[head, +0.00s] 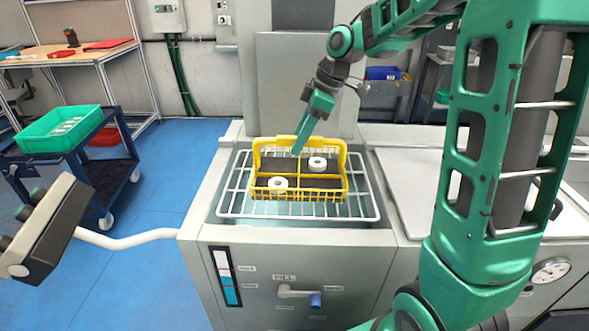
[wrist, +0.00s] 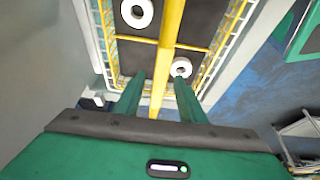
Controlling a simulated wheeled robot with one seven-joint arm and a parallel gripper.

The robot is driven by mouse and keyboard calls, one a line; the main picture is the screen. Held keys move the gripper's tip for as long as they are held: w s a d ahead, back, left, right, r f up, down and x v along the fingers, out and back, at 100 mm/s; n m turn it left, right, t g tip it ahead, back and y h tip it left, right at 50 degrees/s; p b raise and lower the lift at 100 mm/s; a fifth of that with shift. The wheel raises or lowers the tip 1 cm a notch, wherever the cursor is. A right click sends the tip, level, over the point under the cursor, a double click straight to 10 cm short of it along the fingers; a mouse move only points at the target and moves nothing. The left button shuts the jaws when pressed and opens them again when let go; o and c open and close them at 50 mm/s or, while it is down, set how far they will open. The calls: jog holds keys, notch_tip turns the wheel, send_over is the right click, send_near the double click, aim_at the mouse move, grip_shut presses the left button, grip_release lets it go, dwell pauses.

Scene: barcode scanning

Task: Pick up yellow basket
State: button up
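The yellow basket (head: 325,197) stands on a white wire rack on the grey machine, with its handle bar raised above it. Two white rings lie inside, one at the front left (head: 278,184) and one at the back right (head: 318,164). My gripper (head: 298,150) points down at the handle. In the wrist view, the yellow handle bar (wrist: 172,28) runs between the two green fingers of my gripper (wrist: 158,80). The fingers are apart, with gaps visible beside the bar. The exact height of the fingertips against the bar is hard to tell.
The white wire rack (head: 228,207) surrounds the basket on the machine top. A flat metal surface (head: 412,170) lies to its right. A blue cart with a green crate (head: 60,135) stands at the left. A control panel (head: 45,228) juts out at the front left.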

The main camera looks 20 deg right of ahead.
grip_shut()
dwell(1.4)
